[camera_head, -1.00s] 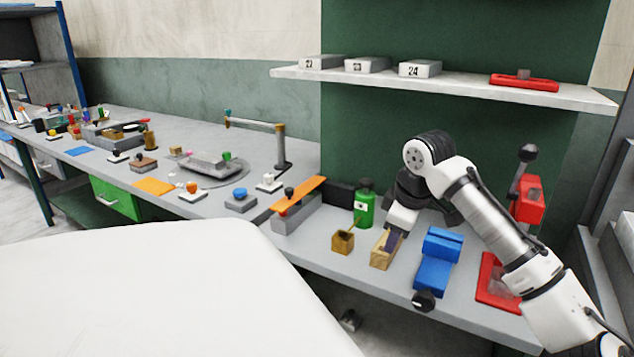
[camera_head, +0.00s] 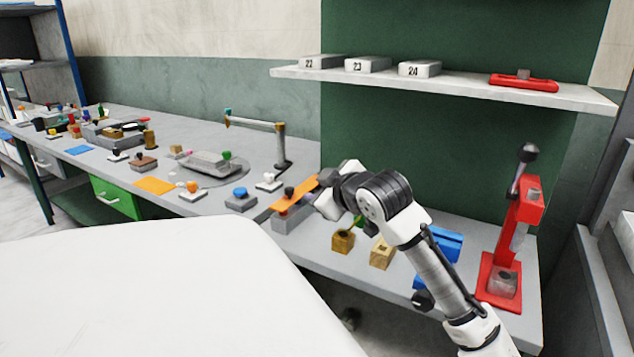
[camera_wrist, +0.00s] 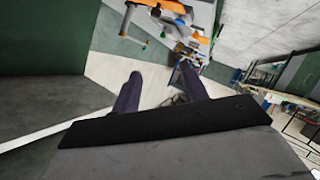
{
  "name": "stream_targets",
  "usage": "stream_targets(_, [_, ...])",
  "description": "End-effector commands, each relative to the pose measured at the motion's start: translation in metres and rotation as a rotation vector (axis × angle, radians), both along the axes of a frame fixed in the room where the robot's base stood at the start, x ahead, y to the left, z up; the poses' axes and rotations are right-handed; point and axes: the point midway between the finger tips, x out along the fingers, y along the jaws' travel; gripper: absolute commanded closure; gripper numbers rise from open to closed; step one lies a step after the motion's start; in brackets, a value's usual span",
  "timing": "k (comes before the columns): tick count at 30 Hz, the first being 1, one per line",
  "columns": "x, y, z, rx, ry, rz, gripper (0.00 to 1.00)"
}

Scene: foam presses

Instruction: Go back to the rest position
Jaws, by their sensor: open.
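My gripper (camera_wrist: 158,82) shows in the wrist view as two dark purple fingers standing apart, with nothing between them. In the head view my gripper (camera_head: 312,200) is above the bench near the orange plate (camera_head: 294,194) on its grey block. My white and grey arm reaches in from the lower right and hides part of the green bottle and the blue vise. The fingers are small and partly hidden in the head view. Whether they touch the orange plate cannot be told.
A small brown pot (camera_head: 343,242), a wooden block (camera_head: 382,253), a blue vise (camera_head: 441,246) and a red lever press (camera_head: 511,245) stand on the right bench. A shelf (camera_head: 460,88) with numbered grey blocks hangs above. A large white surface (camera_head: 150,290) fills the lower left.

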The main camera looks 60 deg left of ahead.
Motion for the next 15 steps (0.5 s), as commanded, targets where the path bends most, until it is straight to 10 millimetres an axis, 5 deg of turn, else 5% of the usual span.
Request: stream_targets(15, [-0.0093, 0.0011, 0.0128, 0.08, 0.008, 0.008, 0.56])
